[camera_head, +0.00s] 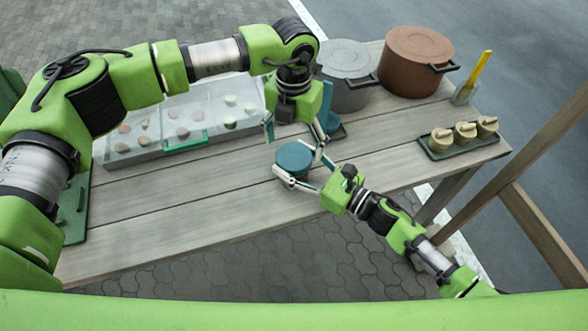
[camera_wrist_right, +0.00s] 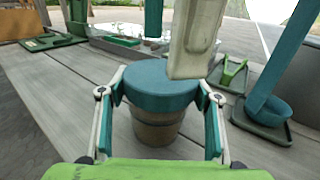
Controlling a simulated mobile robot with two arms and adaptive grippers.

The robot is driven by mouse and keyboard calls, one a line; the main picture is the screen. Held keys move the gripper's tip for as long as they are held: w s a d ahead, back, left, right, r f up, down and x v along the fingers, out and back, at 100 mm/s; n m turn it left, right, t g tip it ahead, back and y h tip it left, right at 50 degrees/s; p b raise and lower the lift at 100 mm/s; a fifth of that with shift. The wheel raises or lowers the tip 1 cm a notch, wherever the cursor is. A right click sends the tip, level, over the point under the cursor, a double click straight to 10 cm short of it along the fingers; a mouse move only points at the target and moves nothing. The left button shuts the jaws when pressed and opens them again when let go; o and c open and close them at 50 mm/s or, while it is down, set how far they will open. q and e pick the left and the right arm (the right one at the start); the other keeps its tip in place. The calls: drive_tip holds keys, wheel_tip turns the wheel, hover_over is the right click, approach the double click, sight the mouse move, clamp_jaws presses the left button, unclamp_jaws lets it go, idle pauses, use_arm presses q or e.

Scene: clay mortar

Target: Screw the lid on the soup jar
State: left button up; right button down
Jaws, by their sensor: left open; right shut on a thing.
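The soup jar (camera_wrist_right: 158,130) stands upright on the wooden table, a brownish body with the teal lid (camera_wrist_right: 160,86) resting on top. In the head view the teal lid (camera_head: 293,157) shows and hides most of the jar. My right gripper (camera_head: 296,180) reaches in from the right, its fingers on both sides of the jar just under the lid; it is shut on the jar. My left gripper (camera_head: 297,143) is open above the lid, fingers pointing down. One of its fingers covers part of the lid in the right wrist view. Whether the lid is threaded cannot be seen.
A teal ladle (camera_wrist_right: 273,108) stands on a dark rest close behind the jar. A grey pot (camera_head: 345,65) and brown pot (camera_head: 415,58) are at the back. The front table is clear.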

sight(294, 155)
use_arm(q)
drive_tip(key=shift+c, duration=1.3)
wheel_tip(294, 155, up, 2)
drive_tip(key=shift+d+r+n, duration=0.1)
drive_tip(key=shift+d+n, duration=0.05)
drive_tip(key=shift+n, duration=0.95)
drive_tip(key=shift+r+n, duration=0.65)
drive_tip(key=shift+n, duration=0.25)
wheel_tip(294, 155, down, 8)
drive_tip(key=shift+f, duration=0.1)
